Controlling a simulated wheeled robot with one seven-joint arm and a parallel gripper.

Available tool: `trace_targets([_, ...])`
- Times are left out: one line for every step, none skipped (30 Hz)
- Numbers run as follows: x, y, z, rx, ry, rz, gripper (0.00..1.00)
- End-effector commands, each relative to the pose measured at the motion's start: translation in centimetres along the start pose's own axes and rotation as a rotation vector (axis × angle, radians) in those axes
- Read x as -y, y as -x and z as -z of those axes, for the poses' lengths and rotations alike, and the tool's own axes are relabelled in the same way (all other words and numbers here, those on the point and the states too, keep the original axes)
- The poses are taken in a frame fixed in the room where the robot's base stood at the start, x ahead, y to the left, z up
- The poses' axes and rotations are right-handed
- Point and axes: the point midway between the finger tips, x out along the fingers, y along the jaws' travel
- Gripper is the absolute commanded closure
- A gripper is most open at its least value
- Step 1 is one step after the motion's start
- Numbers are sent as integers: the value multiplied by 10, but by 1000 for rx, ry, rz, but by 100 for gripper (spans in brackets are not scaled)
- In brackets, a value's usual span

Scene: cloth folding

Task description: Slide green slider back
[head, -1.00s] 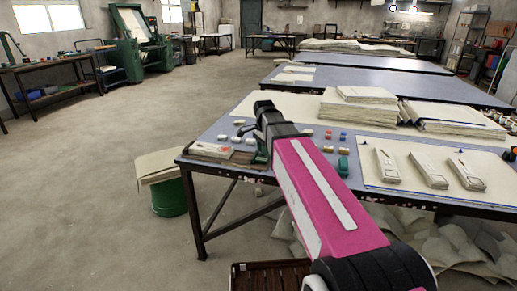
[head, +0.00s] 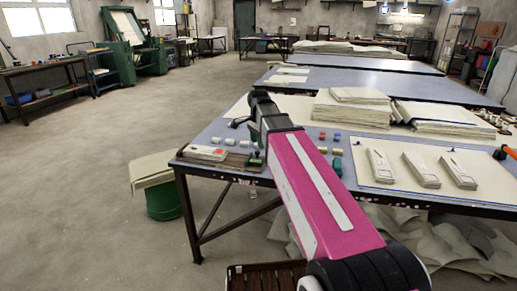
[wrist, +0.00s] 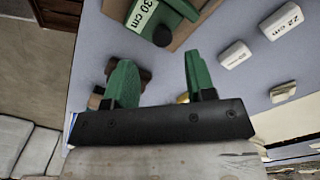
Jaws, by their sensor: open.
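White labelled blocks (wrist: 235,54) stand on the blue-grey table (head: 222,130) to the right of the board. Small coloured pieces (head: 337,150) and paper stacks (head: 352,108) lie farther right. A green drum (head: 163,202) stands on the floor at left.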

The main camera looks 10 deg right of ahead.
Motion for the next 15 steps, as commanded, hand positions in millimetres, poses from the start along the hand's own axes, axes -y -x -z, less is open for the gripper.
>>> trace_targets([0, 10, 0, -1, 0, 1, 50])
trace_targets([0, 14, 0, -1, 0, 1, 50])
trace_targets([1, 20, 1, -1, 0, 2, 50])
trace_targets([1, 25, 1, -1, 0, 2, 50])
trace_targets([0, 30, 1, -1, 0, 1, 50])
trace_targets([0, 35, 1, -1, 0, 1, 50])
trace_targets([0, 38, 1, -1, -1, 1, 50])
trace_targets([0, 42, 1, -1, -1, 1, 50])
trace_targets([0, 47, 1, -1, -1, 1, 50])
trace_targets([0, 50, 1, -1, -1, 0, 50])
trace_targets([0, 52, 1, -1, -1, 0, 50])
trace_targets([0, 54, 1, -1, -1, -1, 50])
trace_targets([0, 56, 1, -1, -1, -1, 50])
trace_targets([0, 57, 1, -1, -1, -1, 50])
trace_targets([0, 59, 1, -1, -1, -1, 50])
